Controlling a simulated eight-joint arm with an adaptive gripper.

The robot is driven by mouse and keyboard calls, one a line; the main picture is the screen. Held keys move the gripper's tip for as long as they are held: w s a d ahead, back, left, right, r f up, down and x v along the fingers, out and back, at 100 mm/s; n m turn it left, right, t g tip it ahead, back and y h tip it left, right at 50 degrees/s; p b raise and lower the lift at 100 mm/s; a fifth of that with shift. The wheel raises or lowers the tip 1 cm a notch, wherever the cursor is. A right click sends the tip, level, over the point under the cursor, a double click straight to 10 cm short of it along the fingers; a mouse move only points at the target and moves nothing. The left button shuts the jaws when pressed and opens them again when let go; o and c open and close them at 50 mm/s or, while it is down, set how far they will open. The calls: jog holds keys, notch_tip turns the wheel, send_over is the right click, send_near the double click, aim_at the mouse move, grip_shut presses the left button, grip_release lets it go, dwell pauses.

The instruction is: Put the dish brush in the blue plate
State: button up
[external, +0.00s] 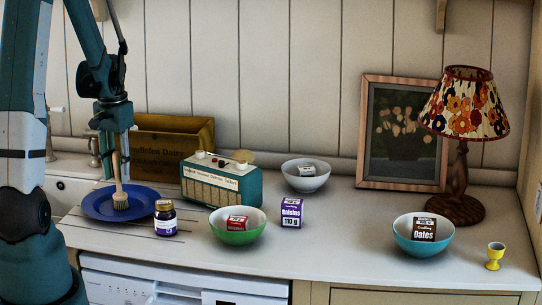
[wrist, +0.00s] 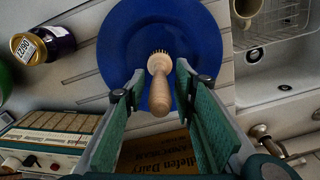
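The dish brush (external: 120,199) stands nearly upright, bristles down, on the blue plate (external: 92,207) in the external view. In the wrist view the brush's wooden handle (wrist: 159,92) points up toward my camera, with the blue plate (wrist: 122,40) behind it. My gripper (external: 114,160) is above the plate, pointing down around the upper handle. In the wrist view its fingers (wrist: 155,88) are spread, with a visible gap on each side of the handle. The upper end of the handle is partly hidden by the fingers in the external view.
A purple jar (external: 165,220) stands close right of the plate. A radio (external: 221,180) and a wooden crate (external: 172,143) stand behind. Green (external: 238,235), white (external: 305,182) and turquoise (external: 404,238) bowls hold small boxes. The sink (wrist: 275,80) lies beside the plate.

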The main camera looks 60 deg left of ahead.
jog(key=shift+r, duration=5.85)
jog(key=shift+w+d+r, duration=0.15)
jog(key=shift+w+d, duration=0.05)
jog(key=shift+d, duration=0.15)
jog(key=w+d+r+m+t+y, duration=0.1)
jog(key=w+d+r, duration=0.15)
jog(key=d, duration=0.55)
jog(key=w+d+r+m+t, duration=0.1)
jog(key=w+d+r, duration=0.15)
jog(key=d, duration=0.55)
jog(key=w+d+r+t+y, duration=0.1)
jog(key=d+r, duration=0.2)
jog(key=d, duration=0.4)
jog(key=s+d+r+m+t+h, duration=0.1)
jog(key=s+d+t, duration=0.1)
jog(key=d, duration=1)
jog(key=s+d+r+m+t+h, duration=0.1)
jog(key=s+d+r+m+t, duration=0.1)
jog(key=d, duration=1)
jog(key=shift+s+d, duration=0.35)
jog(key=shift+s, duration=0.55)
